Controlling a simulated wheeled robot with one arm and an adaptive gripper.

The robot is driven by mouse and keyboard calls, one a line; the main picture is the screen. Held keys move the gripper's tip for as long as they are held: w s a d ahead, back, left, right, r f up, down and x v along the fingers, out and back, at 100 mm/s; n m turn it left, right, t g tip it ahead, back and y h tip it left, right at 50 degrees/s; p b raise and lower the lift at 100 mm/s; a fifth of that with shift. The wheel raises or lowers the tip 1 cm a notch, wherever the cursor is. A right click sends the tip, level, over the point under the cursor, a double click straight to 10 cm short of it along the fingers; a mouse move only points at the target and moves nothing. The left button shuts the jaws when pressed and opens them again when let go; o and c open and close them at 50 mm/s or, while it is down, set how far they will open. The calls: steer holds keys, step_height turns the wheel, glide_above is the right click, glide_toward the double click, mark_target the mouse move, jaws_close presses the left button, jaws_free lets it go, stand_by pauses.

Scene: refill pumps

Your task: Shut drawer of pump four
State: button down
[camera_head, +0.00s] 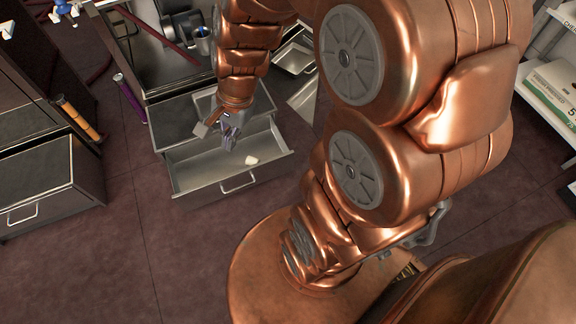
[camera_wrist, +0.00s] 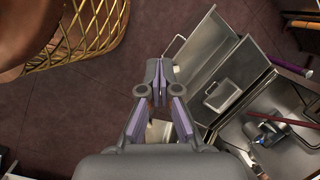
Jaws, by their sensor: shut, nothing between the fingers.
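An open metal drawer (camera_head: 188,178) sticks out from a dark pump unit in the upper middle of the head view. A bar handle (camera_head: 238,184) is on its front, and a small white piece (camera_head: 251,160) lies inside. My gripper (camera_head: 229,142) is shut and empty, and appears over the drawer. In the wrist view the fingertips (camera_wrist: 158,88) are together, and an open drawer (camera_wrist: 204,44) shows just right of them. I cannot tell whether the fingers touch it. No number is readable on the pump.
Another small tray (camera_head: 294,58) is behind my arm. A white shelf with boxes (camera_head: 556,86) is at the right. The dark tiled floor (camera_head: 120,260) in front is clear.

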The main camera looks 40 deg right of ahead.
steer(key=w+d+f+m+t+b, duration=0.1)
steer(key=w+d+f+m+b, duration=0.25)
steer(key=f, duration=0.35)
steer(key=w+d+f+m+b, duration=0.2)
steer(key=f+m+b, duration=0.15)
steer(key=f, duration=0.25)
steer(key=d+f+m+h+b, duration=0.2)
steer(key=d+f+m+b, duration=0.65)
steer(key=f, duration=0.65)
steer(key=d+f+m+h+b, duration=0.2)
steer(key=d+f+m+b, duration=0.3)
steer(key=d+f+m, duration=0.75)
steer(key=w+f+n+b, duration=0.2)
steer(key=w+f+b, duration=0.3)
steer(key=f, duration=0.6)
steer(key=shift+w+d+f+t+b, duration=0.15)
steer(key=shift+w+d+t+b, duration=0.15)
steer(key=shift+b, duration=0.45)
steer(key=shift+w+p, duration=0.1)
steer(key=shift+p, duration=0.25)
